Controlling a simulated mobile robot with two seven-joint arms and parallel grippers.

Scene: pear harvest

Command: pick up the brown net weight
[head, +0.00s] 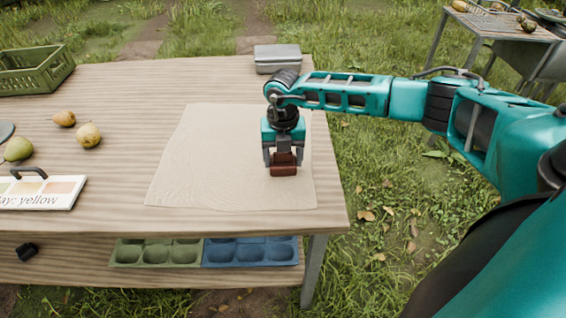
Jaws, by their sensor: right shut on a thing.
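The brown net weight (284,169) is a small reddish-brown block at the right part of the pale cloth (205,157) on the wooden table. My right gripper (283,157) points down from above and is shut on the brown net weight, with its fingers at the block's sides. I cannot tell whether the block touches the cloth or hangs just above it. My left gripper is not in view.
Several pears (88,135) lie at the table's left, near a colour card (42,192) with a handle. A green crate (35,68) stands back left and a grey box (277,58) at the back edge. Green (157,265) and blue (250,264) trays sit on the shelf below.

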